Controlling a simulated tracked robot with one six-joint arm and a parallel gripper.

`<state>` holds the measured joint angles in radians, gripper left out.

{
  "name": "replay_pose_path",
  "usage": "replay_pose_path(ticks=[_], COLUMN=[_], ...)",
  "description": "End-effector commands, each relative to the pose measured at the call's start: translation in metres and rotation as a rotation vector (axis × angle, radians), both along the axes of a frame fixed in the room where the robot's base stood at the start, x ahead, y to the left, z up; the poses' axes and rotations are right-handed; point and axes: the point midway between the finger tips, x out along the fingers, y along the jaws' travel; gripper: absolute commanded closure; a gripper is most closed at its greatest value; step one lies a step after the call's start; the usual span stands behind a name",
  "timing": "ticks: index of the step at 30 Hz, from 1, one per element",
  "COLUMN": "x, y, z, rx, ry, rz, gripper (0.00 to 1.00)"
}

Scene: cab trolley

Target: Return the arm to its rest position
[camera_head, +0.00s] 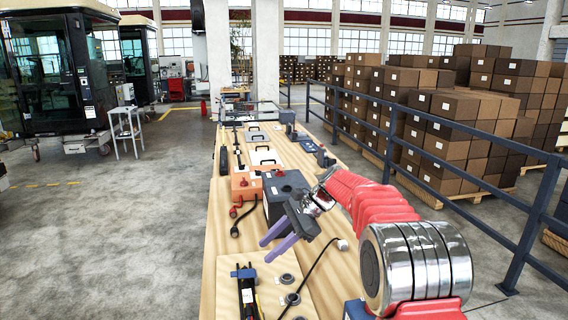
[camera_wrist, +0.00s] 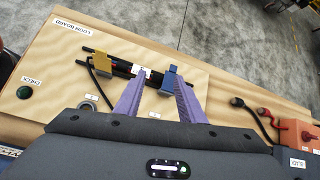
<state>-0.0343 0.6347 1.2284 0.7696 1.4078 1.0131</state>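My gripper (camera_head: 266,251) has two purple fingers and hangs over the wooden bench (camera_head: 225,235), left of my red arm. In the wrist view my gripper (camera_wrist: 158,76) has its fingers apart, with bench wood and part of a black cable bundle (camera_wrist: 118,68) showing beyond the tips. The fingers look empty. My arm reaches out over the bench from the lower right in the head view. The fingertips' height above the bench is hard to judge.
A dark box (camera_head: 284,190) and an orange box (camera_head: 245,186) stand beyond my gripper. A blue railing (camera_head: 470,222) and stacked cartons (camera_head: 450,125) are right. Open floor (camera_head: 110,235) lies left.

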Motion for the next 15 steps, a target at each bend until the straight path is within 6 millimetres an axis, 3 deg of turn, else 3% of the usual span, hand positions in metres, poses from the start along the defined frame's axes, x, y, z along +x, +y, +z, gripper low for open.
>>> replay_pose_path(ticks=[3, 15], x=[-0.018, -0.082], y=[-0.01, -0.047], z=[0.017, 0.054], rx=[-0.041, -0.191], ry=[-0.067, -0.279], rz=[0.032, 0.162], gripper=[0.64, 0.64])
